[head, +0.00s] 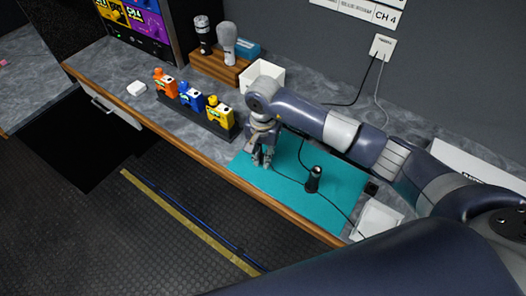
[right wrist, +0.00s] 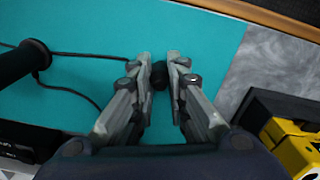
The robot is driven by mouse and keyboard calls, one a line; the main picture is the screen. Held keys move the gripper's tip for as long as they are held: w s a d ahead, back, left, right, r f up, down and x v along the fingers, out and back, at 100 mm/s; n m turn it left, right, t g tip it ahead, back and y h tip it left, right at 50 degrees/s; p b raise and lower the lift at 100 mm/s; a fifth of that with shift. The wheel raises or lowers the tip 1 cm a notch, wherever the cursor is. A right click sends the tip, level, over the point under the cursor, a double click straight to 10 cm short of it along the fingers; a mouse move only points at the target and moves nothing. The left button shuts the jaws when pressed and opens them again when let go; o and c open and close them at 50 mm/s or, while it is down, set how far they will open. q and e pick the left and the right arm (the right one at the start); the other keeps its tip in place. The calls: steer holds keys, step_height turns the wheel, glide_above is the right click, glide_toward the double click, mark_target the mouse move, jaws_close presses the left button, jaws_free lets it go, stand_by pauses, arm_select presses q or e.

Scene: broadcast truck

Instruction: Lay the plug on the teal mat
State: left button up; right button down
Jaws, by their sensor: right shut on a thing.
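The teal mat (head: 335,190) lies on the counter near its front edge; it also fills much of the right wrist view (right wrist: 210,35). My right gripper (head: 262,161) is over the left part of the mat. Its fingers (right wrist: 160,72) are shut on a small black plug (right wrist: 159,76), seen between the fingertips. In the head view the fingers mostly hide the plug. I cannot tell whether it touches the mat. A thin black cable runs over the mat on the gripper's right. My left gripper is not in view.
A black cylinder (head: 314,179) stands on the mat, right of the gripper. A dark rack (head: 200,118) with orange, blue and yellow items is close on the left. A white bin (head: 265,75) stands behind. A white box (head: 376,219) is right of the mat.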

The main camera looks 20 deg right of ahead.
mark_target(263, 155)
steer(key=shift+f+b, duration=0.25)
steer(key=shift+b, duration=0.1)
steer(key=c, duration=1.6)
jaws_free()
steer(key=shift+r, duration=0.1)
steer(key=shift+r+p, duration=0.2)
steer(key=shift+p, duration=0.15)
steer(key=shift+w+r+b, duration=0.1)
steer(key=shift+r+b, duration=0.15)
steer(key=shift+b, duration=0.05)
step_height(263, 155, up, 11)
steer(key=b, duration=0.3)
steer(key=shift+r+b, duration=0.2)
steer(key=shift+b, duration=0.15)
